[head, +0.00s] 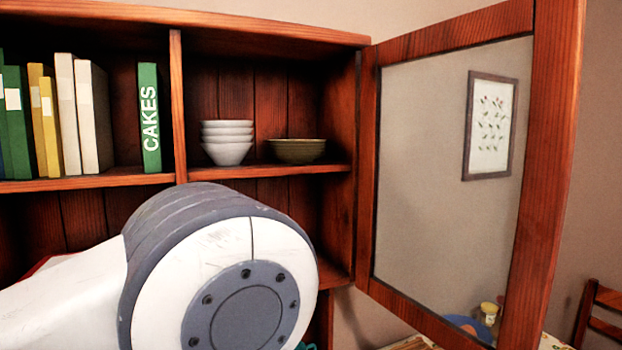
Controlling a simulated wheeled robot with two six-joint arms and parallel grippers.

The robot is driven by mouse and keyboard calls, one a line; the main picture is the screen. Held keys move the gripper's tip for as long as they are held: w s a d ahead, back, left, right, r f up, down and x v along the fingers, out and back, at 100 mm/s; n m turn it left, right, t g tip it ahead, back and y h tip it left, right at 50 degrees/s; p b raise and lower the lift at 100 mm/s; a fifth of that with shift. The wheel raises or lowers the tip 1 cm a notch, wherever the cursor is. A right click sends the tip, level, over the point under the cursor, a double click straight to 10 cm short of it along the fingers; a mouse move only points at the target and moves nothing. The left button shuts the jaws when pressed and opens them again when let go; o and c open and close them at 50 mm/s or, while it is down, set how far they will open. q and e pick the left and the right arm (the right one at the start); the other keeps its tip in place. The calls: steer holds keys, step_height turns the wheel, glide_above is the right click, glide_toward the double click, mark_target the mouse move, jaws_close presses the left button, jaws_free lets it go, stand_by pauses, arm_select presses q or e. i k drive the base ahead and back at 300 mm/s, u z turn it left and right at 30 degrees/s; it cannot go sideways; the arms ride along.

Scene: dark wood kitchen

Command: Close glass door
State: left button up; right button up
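The glass door (555,150) has a reddish wood frame around a clear pane. It stands swung open at the right, joined along its left edge to the right side of the wooden cabinet (270,172). The wall and a framed picture show through its pane. One of my arms covers the lower left and middle of the head view, in front of the shelves, with a large white and grey joint nearest. It comes in from the left. It does not visibly touch the door. Neither gripper shows in the head view.
White stacked bowls (227,143) and a dark olive bowl (298,150) stand on the middle shelf. Several books (85,115) stand at the left, with a green CAKES book (149,118). A wooden chair (602,315) and part of a table show at lower right.

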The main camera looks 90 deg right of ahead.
mark_target(557, 27)
steer(key=k, duration=1.85)
steer(key=z, duration=1.55)
steer(key=k, duration=0.5)
steer(key=u, duration=1.2)
steer(key=i, duration=0.85)
steer(key=z, duration=1.75)
